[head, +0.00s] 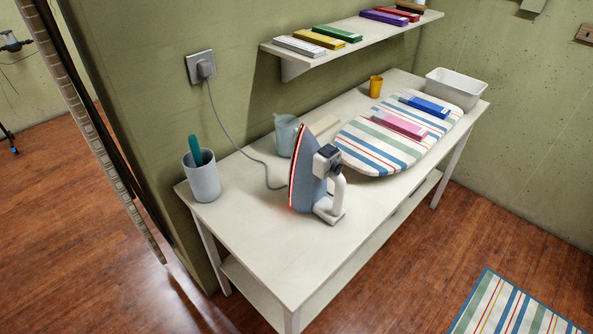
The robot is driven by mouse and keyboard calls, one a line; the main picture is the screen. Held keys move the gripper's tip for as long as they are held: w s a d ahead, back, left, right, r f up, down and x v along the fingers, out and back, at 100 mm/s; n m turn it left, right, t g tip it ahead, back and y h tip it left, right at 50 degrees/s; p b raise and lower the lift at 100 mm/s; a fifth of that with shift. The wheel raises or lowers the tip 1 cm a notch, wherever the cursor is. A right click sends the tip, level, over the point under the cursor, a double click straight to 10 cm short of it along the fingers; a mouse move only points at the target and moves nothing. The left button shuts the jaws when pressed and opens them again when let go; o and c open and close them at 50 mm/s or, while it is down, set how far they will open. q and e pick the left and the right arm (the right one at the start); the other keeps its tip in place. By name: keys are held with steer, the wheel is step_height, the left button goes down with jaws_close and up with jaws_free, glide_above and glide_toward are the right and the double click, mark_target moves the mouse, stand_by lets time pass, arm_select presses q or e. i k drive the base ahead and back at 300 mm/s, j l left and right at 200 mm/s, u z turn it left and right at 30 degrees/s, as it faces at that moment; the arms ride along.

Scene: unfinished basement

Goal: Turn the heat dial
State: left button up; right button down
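A blue-grey iron (310,180) with a white handle stands upright on its heel on the white table. A red glow runs along its soleplate edge. A dark, knob-like part (328,152) sits on the iron near the top of the handle and looks like the heat dial. It is too small to read a setting. A grey cord runs from a wall plug (205,69) down to the table behind the iron. Neither of my grippers shows in the head view.
A striped ironing board (362,155) with pink and blue boxes lies right of the iron. A pitcher (286,135) stands behind it, a cup (203,182) to the left. A wall shelf (270,48) hangs above. The table's (270,248) front left is clear.

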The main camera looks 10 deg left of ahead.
mark_target(336, 167)
steer(key=i+l+u, duration=0.1)
steer(key=u, duration=0.4)
steer(key=l+u, duration=0.35)
steer(key=u, duration=0.15)
steer(key=l+u, duration=0.3)
steer(key=u, duration=0.2)
steer(key=l+u, duration=0.25)
steer(key=u, duration=0.25)
